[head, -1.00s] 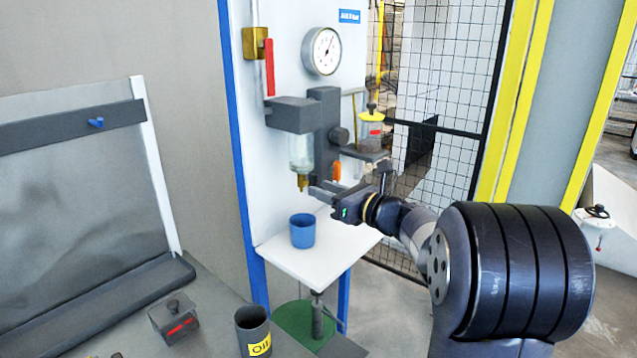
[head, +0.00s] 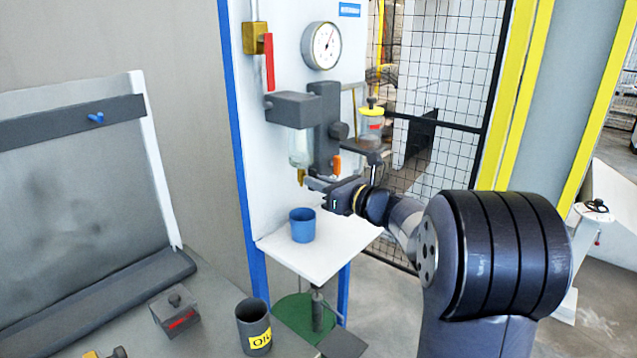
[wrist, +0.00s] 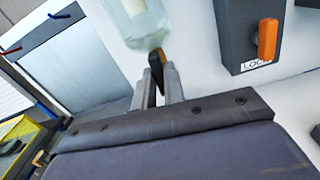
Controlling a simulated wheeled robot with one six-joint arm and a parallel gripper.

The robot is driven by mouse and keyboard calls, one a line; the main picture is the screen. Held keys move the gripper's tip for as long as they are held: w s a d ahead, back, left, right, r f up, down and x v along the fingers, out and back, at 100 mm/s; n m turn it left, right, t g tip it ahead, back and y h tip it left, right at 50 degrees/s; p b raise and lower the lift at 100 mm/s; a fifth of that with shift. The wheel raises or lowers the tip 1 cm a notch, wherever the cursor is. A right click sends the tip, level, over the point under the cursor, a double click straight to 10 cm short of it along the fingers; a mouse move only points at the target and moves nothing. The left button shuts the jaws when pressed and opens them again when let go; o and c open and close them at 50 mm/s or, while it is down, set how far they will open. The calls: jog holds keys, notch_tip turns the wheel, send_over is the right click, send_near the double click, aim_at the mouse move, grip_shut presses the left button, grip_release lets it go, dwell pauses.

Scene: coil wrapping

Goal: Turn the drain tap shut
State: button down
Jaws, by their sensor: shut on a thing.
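The drain tap (head: 301,176) is a small brass piece under the clear glass bowl (head: 298,148) of the filter unit. My gripper (head: 309,183) reaches in from the right, just below the bowl. Its fingers (wrist: 159,88) are shut on the tap. The fingers and wrist hide part of the tap in the head view.
A blue cup (head: 302,226) stands on the white shelf (head: 330,248) below the tap. An orange lever (wrist: 268,39) on a dark block marked LOCK is close on the right. A gauge (head: 321,45) and a red-handled valve (head: 269,62) are above.

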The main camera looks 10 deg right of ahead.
jog(key=shift+m, duration=0.3)
jog(key=m+p, duration=0.2)
jog(key=m, duration=1.4)
jog(key=shift+p, duration=0.3)
jog(key=shift+m, duration=0.3)
jog(key=c, duration=1.5)
grip_release()
